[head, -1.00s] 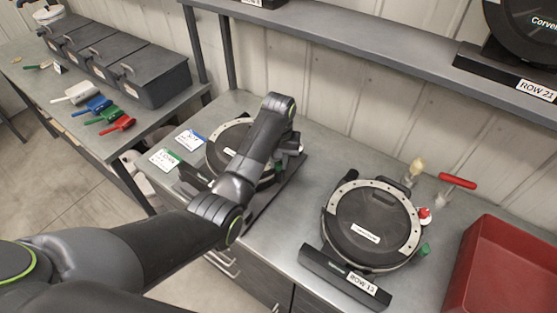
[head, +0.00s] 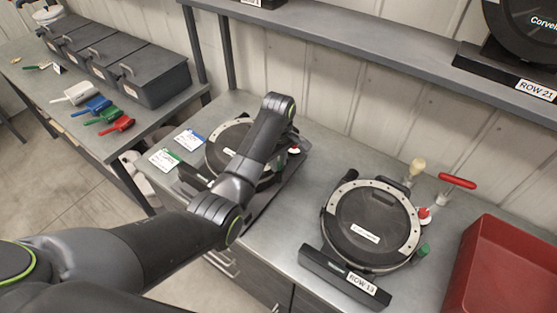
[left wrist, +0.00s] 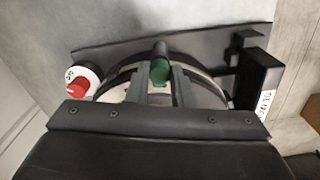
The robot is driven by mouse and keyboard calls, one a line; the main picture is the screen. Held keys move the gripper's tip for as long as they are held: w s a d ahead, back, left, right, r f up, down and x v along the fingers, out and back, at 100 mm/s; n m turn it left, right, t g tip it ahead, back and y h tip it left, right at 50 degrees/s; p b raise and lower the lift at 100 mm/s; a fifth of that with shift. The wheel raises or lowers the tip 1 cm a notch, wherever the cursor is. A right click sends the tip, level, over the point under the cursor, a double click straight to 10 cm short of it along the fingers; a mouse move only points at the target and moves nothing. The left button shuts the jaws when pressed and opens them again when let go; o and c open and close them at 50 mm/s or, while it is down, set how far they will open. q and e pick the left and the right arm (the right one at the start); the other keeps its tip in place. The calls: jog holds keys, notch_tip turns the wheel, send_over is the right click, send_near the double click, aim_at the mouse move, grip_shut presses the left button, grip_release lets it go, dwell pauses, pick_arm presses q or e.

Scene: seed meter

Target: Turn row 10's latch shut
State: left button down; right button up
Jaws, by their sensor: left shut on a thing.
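The row 10 meter (head: 217,153) is a round dark seed meter with a pale rim on the bench, partly hidden behind my left arm. Its label (left wrist: 265,104) shows at the right of the left wrist view. The latch, with a green knob (left wrist: 160,71), sits between the fingers of my left gripper (left wrist: 160,80), which is shut on it. A red knob (left wrist: 77,87) on a white dial is at the left of the meter in that view. In the head view the fingertips and latch are hidden by my arm. My right gripper is not in view.
The row 13 meter (head: 372,222) stands to the right, with a red-handled tool (head: 457,181) behind it and a red bin (head: 500,270) at the far right. Two tags (head: 177,150) lie left of row 10. A shelf (head: 370,50) runs above.

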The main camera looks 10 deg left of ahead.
pick_arm(q)
jog(key=shift+n, duration=0.6)
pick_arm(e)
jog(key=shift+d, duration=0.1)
pick_arm(q)
jog(key=c, duration=1.3)
grip_release()
jog(key=shift+a, duration=0.1)
jog(key=shift+o, duration=0.2)
jog(key=shift+r, duration=0.1)
